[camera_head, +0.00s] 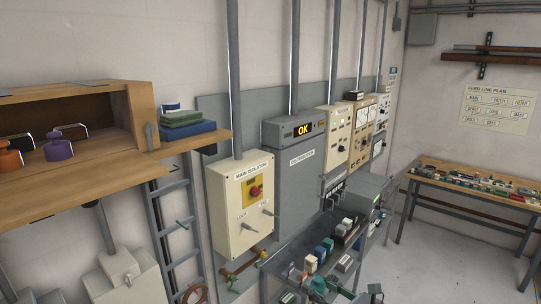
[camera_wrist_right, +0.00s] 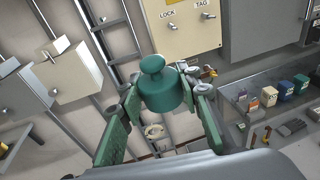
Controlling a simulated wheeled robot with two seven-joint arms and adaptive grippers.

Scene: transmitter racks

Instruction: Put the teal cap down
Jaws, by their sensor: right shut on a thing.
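The teal cap (camera_wrist_right: 160,88), a round body with a knob on top, is held between the green-padded fingers of my right gripper (camera_wrist_right: 163,97). The gripper is shut on it, with the knob facing up in the right wrist view. In the head view the teal cap (camera_head: 318,285) shows small at the bottom edge, in front of the bench's near end. The gripper is mostly cut off there. The cap's underside is hidden. My left gripper is not in view.
The main isolator box (camera_head: 240,225) is on the wall. The grey bench (camera_wrist_right: 250,140) carries several small boxes. A ladder (camera_head: 172,235) stands left.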

